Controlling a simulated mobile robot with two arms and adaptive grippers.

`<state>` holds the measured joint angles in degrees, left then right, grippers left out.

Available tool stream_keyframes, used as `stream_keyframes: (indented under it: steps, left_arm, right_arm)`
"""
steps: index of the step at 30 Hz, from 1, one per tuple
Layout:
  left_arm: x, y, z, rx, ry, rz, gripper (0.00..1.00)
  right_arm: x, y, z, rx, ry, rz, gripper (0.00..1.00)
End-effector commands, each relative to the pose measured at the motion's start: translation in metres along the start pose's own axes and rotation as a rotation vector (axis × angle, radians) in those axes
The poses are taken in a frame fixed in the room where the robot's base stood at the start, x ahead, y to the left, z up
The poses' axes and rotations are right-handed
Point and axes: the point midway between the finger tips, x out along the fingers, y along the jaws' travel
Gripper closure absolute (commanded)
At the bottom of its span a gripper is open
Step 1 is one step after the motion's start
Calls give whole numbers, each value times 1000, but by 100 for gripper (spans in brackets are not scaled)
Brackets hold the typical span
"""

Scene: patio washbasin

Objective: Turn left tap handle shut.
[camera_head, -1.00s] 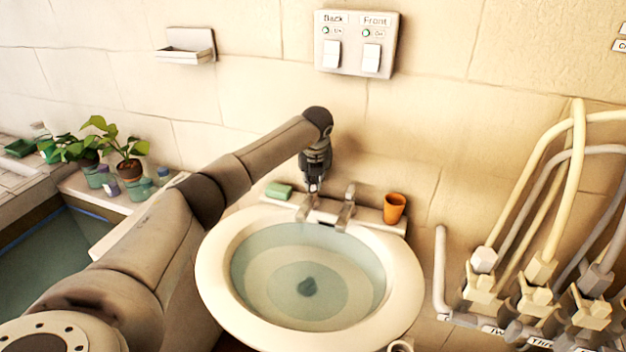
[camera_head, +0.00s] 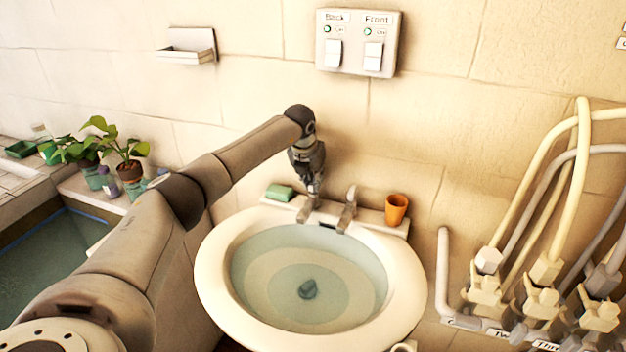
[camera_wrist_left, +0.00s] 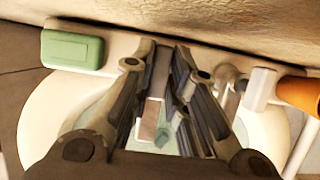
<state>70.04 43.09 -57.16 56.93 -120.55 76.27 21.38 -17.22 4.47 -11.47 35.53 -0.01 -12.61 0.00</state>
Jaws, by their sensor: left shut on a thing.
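The white washbasin (camera_head: 212,290) holds water and has two metal taps at its back rim. My left gripper (camera_head: 314,192) points down at the left tap (camera_head: 306,212) and is shut on its handle. The fingers hide much of the handle. The right tap (camera_head: 347,208) stands free beside it and also shows in the wrist view (camera_wrist_left: 228,88). My right gripper is not in view.
A green soap bar (camera_head: 280,193) lies left of the taps and an orange cup (camera_head: 396,209) stands right of them. The wall is close behind. A switch panel (camera_head: 357,42) and a soap dish (camera_head: 187,54) hang above. Hoses and valves (camera_head: 541,302) are at right.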

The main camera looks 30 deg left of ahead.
Motion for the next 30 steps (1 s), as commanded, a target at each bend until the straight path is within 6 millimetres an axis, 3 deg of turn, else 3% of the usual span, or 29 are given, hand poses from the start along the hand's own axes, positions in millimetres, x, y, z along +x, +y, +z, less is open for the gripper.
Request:
stream_keyframes:
  steps: [7,8,13,23,30]
  left_arm:
    - [-1,0,1,5,-3,1,100]
    - [-1,0,1,5,-3,1,84]
    - [-1,0,1,3,-2,1,63]
    - [-2,0,1,2,-2,1,63]
    - [-36,0,2,3,-5,0,63]
  right_arm:
    - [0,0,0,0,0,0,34]
    - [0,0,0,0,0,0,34]
    - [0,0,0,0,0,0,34]
    - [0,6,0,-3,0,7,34]
    - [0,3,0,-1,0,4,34]
